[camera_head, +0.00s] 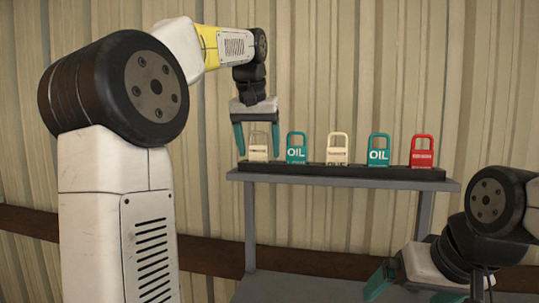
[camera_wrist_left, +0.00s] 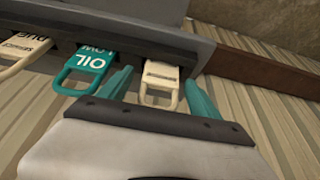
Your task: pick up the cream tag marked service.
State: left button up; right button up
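My left gripper (camera_head: 256,144) is open, its teal fingers on either side of the leftmost cream tag (camera_head: 258,153). In the left wrist view this cream tag (camera_wrist_left: 161,82) sits between the open fingertips, with gaps on both sides; its small lettering is unreadable. Another cream tag (camera_head: 337,150) stands mid-row; in the left wrist view this tag (camera_wrist_left: 20,52) carries lettering that looks like SERVICE DUE, partly cut off by the frame. My right gripper (camera_head: 413,290) is low at the right, its teal fingers apart, with nothing seen between them.
A teal OIL tag (camera_head: 297,149) stands between the two cream tags. Another teal OIL tag (camera_head: 378,150) and a red tag (camera_head: 422,151) stand to the right. All stand in a dark rack (camera_head: 320,170) on a grey shelf (camera_head: 400,184) before a corrugated wall.

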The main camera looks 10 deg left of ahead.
pick_arm(q)
jog(key=c, duration=1.4)
jog(key=shift+r, duration=0.15)
